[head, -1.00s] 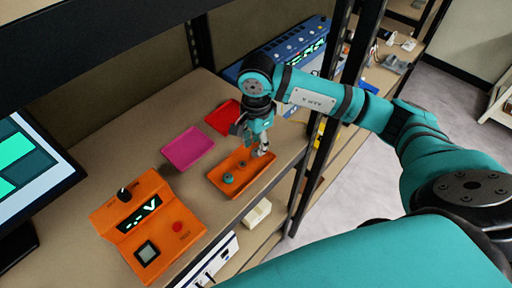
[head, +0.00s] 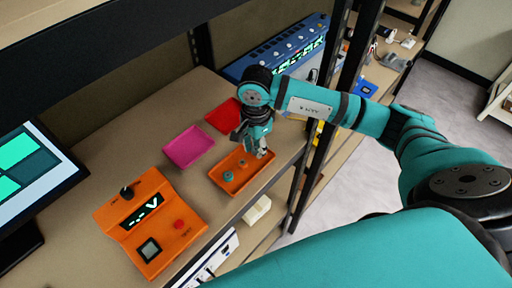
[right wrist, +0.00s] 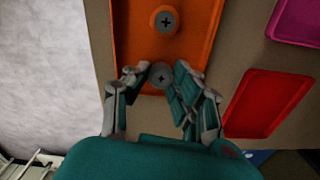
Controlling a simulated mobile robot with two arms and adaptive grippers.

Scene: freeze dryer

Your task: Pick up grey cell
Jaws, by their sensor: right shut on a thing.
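The orange tray (head: 219,183) lies on the bench near its front edge. It also shows at the top of the right wrist view (right wrist: 127,40). The grey cell (right wrist: 161,75), a round top with a plus mark, is between the fingertips of my right gripper (right wrist: 162,80) at the tray's end. A second round cell with a plus mark (right wrist: 165,21) stands apart from it in the tray. In the head view my right gripper (head: 252,150) points down at the tray's far end, shut on the grey cell; its fingers partly hide that end. My left gripper is out of view.
A magenta tray (head: 188,147) and a red tray (head: 222,117) lie behind the orange one. An orange control box (head: 176,205) and a monitor (head: 35,170) are to the left. A blue device (head: 290,50) stands behind. A shelf post (head: 320,140) is close to my right arm.

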